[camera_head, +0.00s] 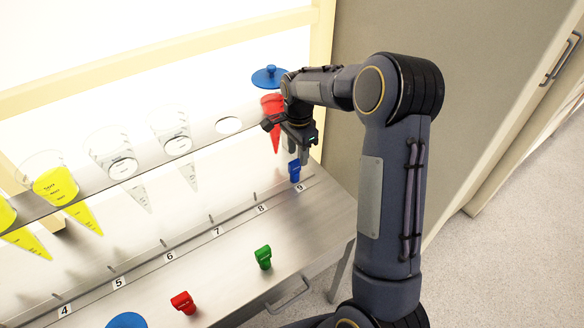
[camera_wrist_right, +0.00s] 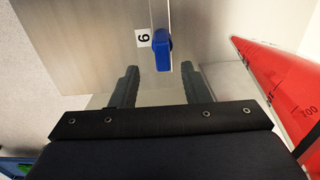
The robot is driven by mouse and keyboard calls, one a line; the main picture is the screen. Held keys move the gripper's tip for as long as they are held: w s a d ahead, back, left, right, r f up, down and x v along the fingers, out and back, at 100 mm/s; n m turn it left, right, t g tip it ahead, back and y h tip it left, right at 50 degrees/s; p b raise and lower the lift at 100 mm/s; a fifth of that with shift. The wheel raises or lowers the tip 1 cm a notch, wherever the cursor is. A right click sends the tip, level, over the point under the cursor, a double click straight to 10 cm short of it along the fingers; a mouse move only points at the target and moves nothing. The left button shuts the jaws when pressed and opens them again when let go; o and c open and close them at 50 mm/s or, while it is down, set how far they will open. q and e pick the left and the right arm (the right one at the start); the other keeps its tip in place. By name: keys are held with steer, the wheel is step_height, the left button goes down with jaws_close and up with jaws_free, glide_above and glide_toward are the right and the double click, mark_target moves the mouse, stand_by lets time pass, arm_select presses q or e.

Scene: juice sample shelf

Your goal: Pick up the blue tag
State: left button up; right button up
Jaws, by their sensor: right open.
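The blue tag (camera_head: 294,171) stands near the number 9 label (camera_head: 299,188) at the right end of the shelf. My right gripper (camera_head: 297,152) is just above the tag in the head view, its fingers pointing down. In the right wrist view the blue tag (camera_wrist_right: 162,48) lies ahead of the open fingers (camera_wrist_right: 160,85), between their lines and left of the right finger. The gripper is open and empty; I see no contact with the tag. My left gripper is not in view.
A red cone (camera_head: 272,104) hangs in the rack close beside the right gripper. A blue lid (camera_head: 270,77) is behind it. A red tag (camera_head: 184,303) and a green tag (camera_head: 263,257) stand on the steel counter (camera_head: 225,270). Clear and yellow cones hang farther left.

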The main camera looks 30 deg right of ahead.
mark_target(295, 162)
steer(key=f, duration=0.5)
steer(key=shift+w+a, duration=0.2)
steer(key=shift+a, duration=0.2)
jaws_close()
steer(key=shift+r, duration=0.1)
